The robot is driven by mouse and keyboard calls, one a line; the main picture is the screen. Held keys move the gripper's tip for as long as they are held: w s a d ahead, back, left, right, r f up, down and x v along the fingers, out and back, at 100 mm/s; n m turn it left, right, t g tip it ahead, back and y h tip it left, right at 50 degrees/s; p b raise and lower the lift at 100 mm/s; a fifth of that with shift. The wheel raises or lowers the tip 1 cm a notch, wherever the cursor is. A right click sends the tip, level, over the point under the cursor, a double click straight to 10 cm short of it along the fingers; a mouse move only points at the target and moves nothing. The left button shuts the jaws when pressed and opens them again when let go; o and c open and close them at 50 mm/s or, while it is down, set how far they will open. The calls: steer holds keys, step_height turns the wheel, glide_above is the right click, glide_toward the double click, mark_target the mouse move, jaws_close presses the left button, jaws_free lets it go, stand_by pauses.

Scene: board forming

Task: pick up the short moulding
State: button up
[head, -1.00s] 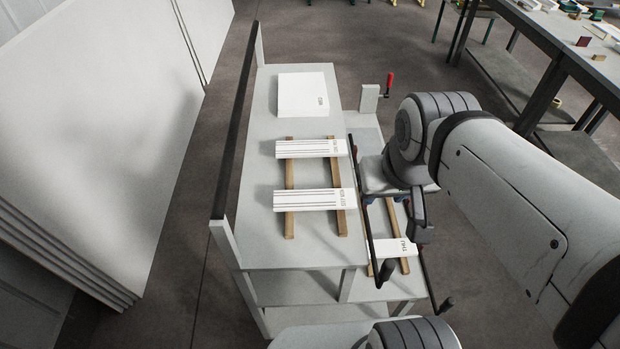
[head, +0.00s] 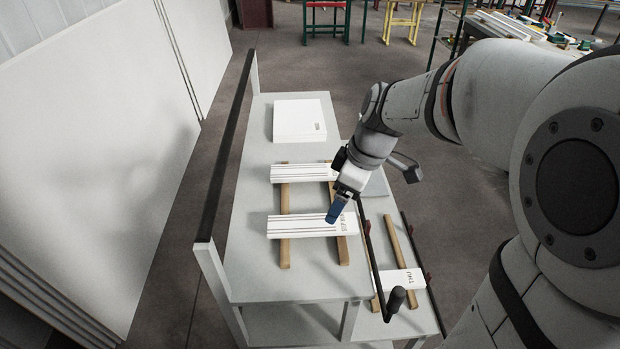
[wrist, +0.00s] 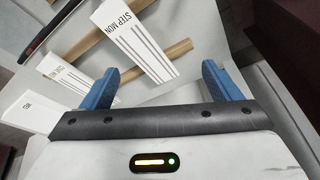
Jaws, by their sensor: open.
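Two white grooved mouldings lie across wooden battens on the grey bench in the head view. The near moulding (head: 295,226) shows STEP MON on its end in the wrist view (wrist: 133,45). The far moulding (head: 296,173) is partly hidden by my wrist and shows in the wrist view (wrist: 66,74). They look close in length; I cannot tell which is the short one. My gripper (head: 334,213) is open and empty. In the head view its blue fingertips overlap the near moulding's labelled end. The fingers show apart in the wrist view (wrist: 160,82), with no moulding between them.
A white stack (head: 298,120) sits at the bench's back. A dark rail (head: 225,150) runs along its left side. A white piece marked THU (head: 403,280) lies on battens on the lower right shelf. Black-handled clamp bars (head: 372,255) stand beside the bench's right edge.

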mark_target(313, 223)
steer(key=w+f+n, duration=0.1)
steer(key=w+f, duration=0.1)
steer(key=w+a+f+n+y+b, duration=0.1)
steer(key=w+f+n, duration=0.1)
steer(key=f, duration=0.1)
steer(key=w+f+n+g+b, duration=0.1)
steer(key=w+f+n, duration=0.1)
steer(key=shift+a+f, duration=0.4)
steer(key=shift+f, duration=0.1)
steer(key=x, duration=0.5)
steer(key=p+x, duration=0.1)
steer(key=x, duration=0.1)
steer(key=shift+w+a+f, duration=0.1)
steer(key=shift+w+a, duration=0.1)
steer(key=shift+a, duration=0.15)
steer(key=shift+c, duration=0.4)
steer(key=c, duration=1.3)
steer(key=shift+y, duration=0.3)
